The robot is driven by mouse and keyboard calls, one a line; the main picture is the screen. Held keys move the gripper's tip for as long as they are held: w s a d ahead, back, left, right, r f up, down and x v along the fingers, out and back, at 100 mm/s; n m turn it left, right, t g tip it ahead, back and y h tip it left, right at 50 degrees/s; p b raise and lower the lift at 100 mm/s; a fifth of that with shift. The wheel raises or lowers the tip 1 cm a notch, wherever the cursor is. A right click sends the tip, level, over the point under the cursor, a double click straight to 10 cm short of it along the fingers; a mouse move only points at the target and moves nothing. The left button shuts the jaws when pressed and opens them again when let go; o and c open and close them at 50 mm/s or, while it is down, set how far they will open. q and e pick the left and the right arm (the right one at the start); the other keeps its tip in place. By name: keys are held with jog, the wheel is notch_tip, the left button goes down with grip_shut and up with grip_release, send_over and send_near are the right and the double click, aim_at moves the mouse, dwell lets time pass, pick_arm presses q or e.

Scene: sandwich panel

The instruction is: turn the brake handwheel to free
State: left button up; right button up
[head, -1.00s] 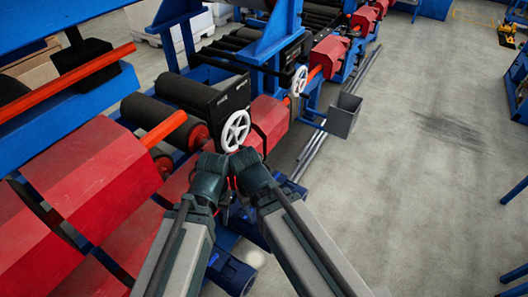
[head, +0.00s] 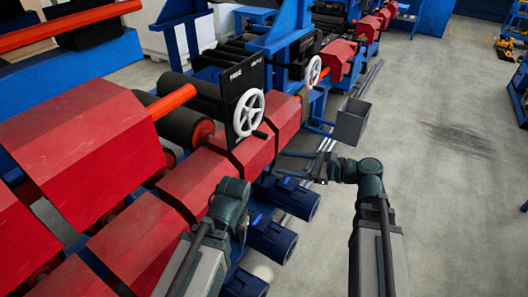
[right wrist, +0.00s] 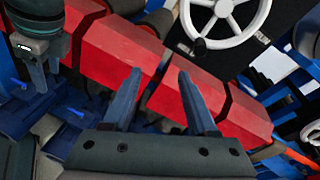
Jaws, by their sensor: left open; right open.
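A second white handwheel (head: 313,71) is farther back; I cannot tell which is the brake one. My right gripper (head: 279,163) is open and empty, below and to the right of the nearer wheel, apart from it. In the right wrist view that wheel (right wrist: 232,38) shows at the upper right, beyond the fingers. My left gripper (right wrist: 44,78) is open, at that view's upper left, touching no wheel.
Red angular housings (head: 190,185) run diagonally below the wheels. Blue motors (head: 272,237) stick out under them. A grey open box (head: 352,121) stands right of the far wheel.

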aim_at(267, 138)
jog(key=w+d+r+m+t+y+b, duration=0.1)
jog(key=w+d+r+m+t, duration=0.15)
jog(key=d+m, duration=0.2)
jog(key=shift+n+t, duration=0.25)
jog(key=x, duration=1.3)
jog(key=shift+s+a+f, duration=0.1)
jog(key=shift+s+a, duration=0.05)
jog(key=shift+s, duration=0.1)
jog(key=shift+c, duration=0.2)
grip_shut()
dwell(0.6)
